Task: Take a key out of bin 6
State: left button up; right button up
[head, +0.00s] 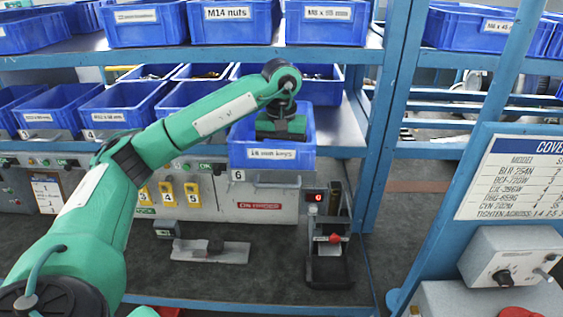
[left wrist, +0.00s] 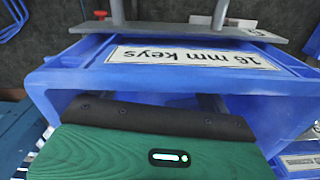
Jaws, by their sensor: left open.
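Bin 6 (head: 240,153) is a blue bin labelled "16 mm keys", on the lower shelf above a "6" tag. My left gripper (head: 281,130) reaches down into the mouth of this bin, behind its front wall. In the left wrist view the bin's labelled front (left wrist: 190,58) shows upside down, and the gripper's green body (left wrist: 155,150) with its dark edge covers most of the opening. The gripper is open. Its fingertips and the bin's contents are hidden, and I see no key. My right gripper is not in view.
Blue bins (head: 108,106) stand to the left on the lower shelf. The upper shelf with an M14 nuts bin (head: 228,22) hangs above. A blue post (head: 392,110) rises to the right. A small fixture (head: 330,255) stands on the dark bench below.

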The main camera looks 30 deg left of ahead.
pick_arm(q)
jog(key=shift+f, duration=0.15)
jog(key=c, duration=1.1)
